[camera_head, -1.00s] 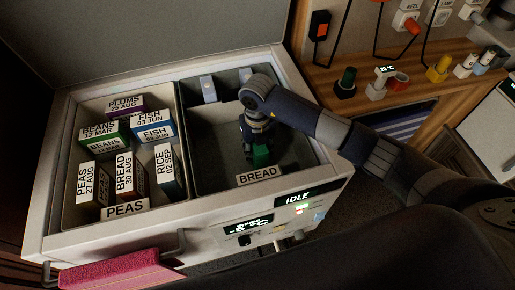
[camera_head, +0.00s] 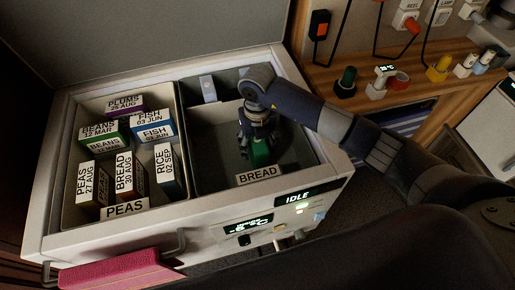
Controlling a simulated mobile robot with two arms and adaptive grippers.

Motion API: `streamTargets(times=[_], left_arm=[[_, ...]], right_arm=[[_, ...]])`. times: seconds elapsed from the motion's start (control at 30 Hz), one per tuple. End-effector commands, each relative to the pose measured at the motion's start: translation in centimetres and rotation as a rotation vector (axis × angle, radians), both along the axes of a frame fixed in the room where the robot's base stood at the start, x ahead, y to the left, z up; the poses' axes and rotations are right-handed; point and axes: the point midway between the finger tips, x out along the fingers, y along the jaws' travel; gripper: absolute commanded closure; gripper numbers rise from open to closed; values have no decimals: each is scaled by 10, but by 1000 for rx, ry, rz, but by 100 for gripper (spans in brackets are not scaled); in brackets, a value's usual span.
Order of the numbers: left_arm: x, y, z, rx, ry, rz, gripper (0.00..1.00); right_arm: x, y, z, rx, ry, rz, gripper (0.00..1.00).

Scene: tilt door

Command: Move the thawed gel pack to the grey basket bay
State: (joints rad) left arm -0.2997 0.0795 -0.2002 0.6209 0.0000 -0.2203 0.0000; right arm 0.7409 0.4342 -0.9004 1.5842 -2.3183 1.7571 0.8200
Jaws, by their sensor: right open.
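A pale blue-grey pack (camera_head: 207,88) stands in the narrow back section of the chest's right half. I cannot tell whether it is the thawed gel pack. The right half is a dark grey bay (camera_head: 215,160) with a BREAD label on its front wall. My right arm hides part of the back section. My left gripper is not in view.
The left bay (camera_head: 70,205), labelled PEAS, holds several labelled food boxes. The chest's lid (camera_head: 170,30) stands open behind. A wooden counter (camera_head: 325,80) with plugs and small items is at the right. The dark bay's left part is bare.

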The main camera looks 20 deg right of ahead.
Motion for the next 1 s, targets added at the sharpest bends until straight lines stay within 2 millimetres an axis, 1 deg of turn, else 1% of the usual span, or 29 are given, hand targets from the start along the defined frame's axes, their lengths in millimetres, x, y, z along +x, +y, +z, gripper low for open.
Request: streamTargets(times=[0.03,0.2,0.3,0.4,0.5,0.6,1.0], left_arm=[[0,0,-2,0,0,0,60],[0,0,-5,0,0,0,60],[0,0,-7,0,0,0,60],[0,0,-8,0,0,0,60],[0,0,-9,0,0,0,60],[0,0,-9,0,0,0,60],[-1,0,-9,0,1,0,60]], right_arm=[[1,0,12,0,-5,1,45],[1,0,50,1,-6,2,45],[1,0,69,0,-5,1,45],[1,0,84,0,-3,0,45],[0,0,93,0,-1,0,45],[0,0,98,-1,0,0,45],[0,0,98,0,1,0,45]])
